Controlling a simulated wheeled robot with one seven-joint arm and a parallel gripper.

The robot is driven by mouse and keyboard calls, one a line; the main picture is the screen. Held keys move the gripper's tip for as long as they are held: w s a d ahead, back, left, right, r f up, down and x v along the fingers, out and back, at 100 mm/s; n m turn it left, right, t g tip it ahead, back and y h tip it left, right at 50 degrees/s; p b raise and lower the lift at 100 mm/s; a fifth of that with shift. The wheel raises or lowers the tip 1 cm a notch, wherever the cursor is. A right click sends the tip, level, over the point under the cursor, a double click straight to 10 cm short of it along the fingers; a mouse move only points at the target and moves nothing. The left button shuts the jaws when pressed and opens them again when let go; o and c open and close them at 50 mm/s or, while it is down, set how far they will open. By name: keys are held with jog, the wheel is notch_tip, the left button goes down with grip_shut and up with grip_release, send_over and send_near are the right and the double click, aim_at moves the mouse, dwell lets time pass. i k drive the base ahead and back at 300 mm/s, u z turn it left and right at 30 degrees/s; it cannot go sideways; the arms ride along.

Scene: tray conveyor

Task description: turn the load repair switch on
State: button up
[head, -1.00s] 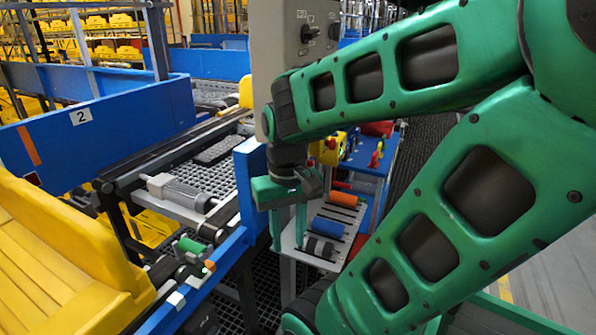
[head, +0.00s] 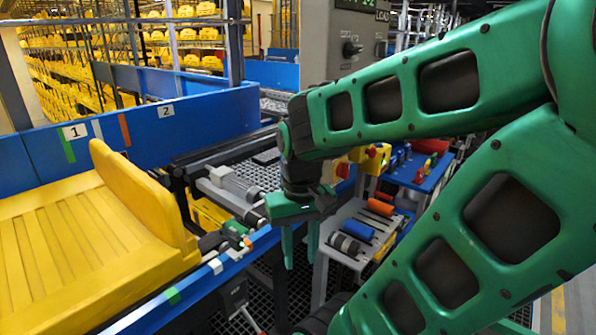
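A grey control panel (head: 343,38) stands upright at the top centre, behind my arm. It carries a black rotary knob (head: 351,49) with small marks around it. A lit display (head: 355,5) is cut off by the top edge. Part of a label reading "LOAD" shows on the panel's right side. I cannot tell which control is the load repair switch, nor the knob's setting. My green gripper (head: 300,246) hangs fingers down in front of and below the panel, well away from the knob. Its two fingers are apart with nothing visible between them. My arm hides the panel's lower part.
A yellow tray (head: 85,235) sits on the conveyor at left, beside a blue side wall (head: 200,108). A grey shelf (head: 340,213) with orange, blue and black rollers stands right of my gripper. A blue bench (head: 420,178) with small red and yellow parts is behind it.

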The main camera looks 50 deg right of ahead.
aim_at(343, 170)
jog(key=u, duration=0.25)
jog(key=k, duration=0.7)
jog(key=z, duration=1.3)
jog(key=i, duration=1)
jog(key=z, duration=0.2)
jog(key=k, duration=0.6)
jog(key=z, duration=0.15)
